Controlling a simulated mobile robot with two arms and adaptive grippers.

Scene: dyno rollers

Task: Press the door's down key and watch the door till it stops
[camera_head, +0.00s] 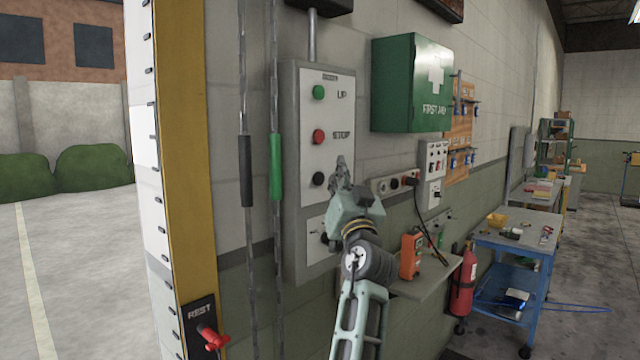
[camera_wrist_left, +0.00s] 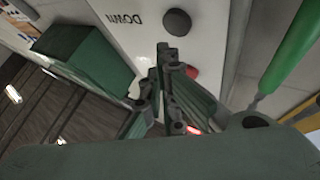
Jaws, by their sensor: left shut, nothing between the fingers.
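The door's control box (camera_head: 292,130) hangs on the wall, with a green UP key (camera_head: 318,92), a red STOP key (camera_head: 319,137) and a black key (camera_head: 318,179) below. The DOWN label and black key (camera_wrist_left: 177,22) show in the left wrist view, with the red key (camera_wrist_left: 192,74) partly behind my fingers. My left gripper (camera_head: 341,160) is shut and empty, in front of the panel, right of the black key, covering its label. In the wrist view its tips (camera_wrist_left: 163,48) appear between the two keys, apart from the black one. The door itself is not visible; the doorway stands open. My right gripper is not in view.
Two hanging rods with black (camera_head: 246,170) and green (camera_head: 276,166) grips are left of the box. A first-aid cabinet (camera_head: 411,84) juts out to the right. A shelf (camera_head: 425,283) with an orange remote (camera_head: 411,256) is beside my arm. A fire extinguisher (camera_head: 465,280) stands farther right.

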